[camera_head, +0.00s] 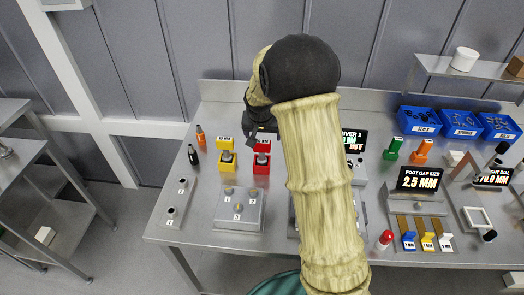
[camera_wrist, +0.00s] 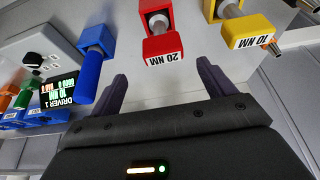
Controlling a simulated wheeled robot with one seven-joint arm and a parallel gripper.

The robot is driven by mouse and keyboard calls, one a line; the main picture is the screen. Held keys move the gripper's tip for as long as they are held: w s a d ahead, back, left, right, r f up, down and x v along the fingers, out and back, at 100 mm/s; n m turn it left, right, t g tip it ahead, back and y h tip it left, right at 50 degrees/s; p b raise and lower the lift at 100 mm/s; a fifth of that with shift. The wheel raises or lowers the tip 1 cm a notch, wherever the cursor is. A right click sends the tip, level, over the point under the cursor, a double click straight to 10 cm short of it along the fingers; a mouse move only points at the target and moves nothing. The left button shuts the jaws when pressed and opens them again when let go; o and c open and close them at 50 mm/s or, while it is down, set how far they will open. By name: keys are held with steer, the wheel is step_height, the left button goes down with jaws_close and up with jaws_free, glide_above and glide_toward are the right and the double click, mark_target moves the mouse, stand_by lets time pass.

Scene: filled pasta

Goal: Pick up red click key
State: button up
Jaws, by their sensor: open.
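The red click key (camera_head: 262,146) stands upright on the bench in the head view, its labelled head above a grey shaft and a red block. In the wrist view its red head (camera_wrist: 158,45) carries a "20 NM" label and lies just beyond the gap between my fingertips. My gripper (camera_wrist: 162,72) is open and empty, with one dark finger to each side of the head's line. In the head view my gripper (camera_head: 262,128) is just behind and above the key, partly hidden by my arm. I cannot tell any contact.
A yellow key (camera_head: 226,144) stands close on the left. A blue key (camera_wrist: 92,60) shows on the other side in the wrist view. A grey fixture (camera_head: 222,212) with knobs lies in front. Dark and orange drivers (camera_head: 201,136) stand at left. Blue bins (camera_head: 418,121) are at back right.

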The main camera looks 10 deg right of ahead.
mark_target(262, 141)
steer(key=shift+p+x, duration=0.35)
steer(key=shift+x, duration=1.6)
steer(key=shift+a+p+x, duration=0.15)
steer(key=shift+p+x, duration=0.5)
steer(key=shift+x, duration=0.65)
steer(key=shift+a+p+x, duration=0.15)
steer(key=shift+p+x, duration=0.5)
steer(key=shift+x, duration=0.65)
steer(key=c, duration=1.2)
steer(key=shift+r, duration=0.15)
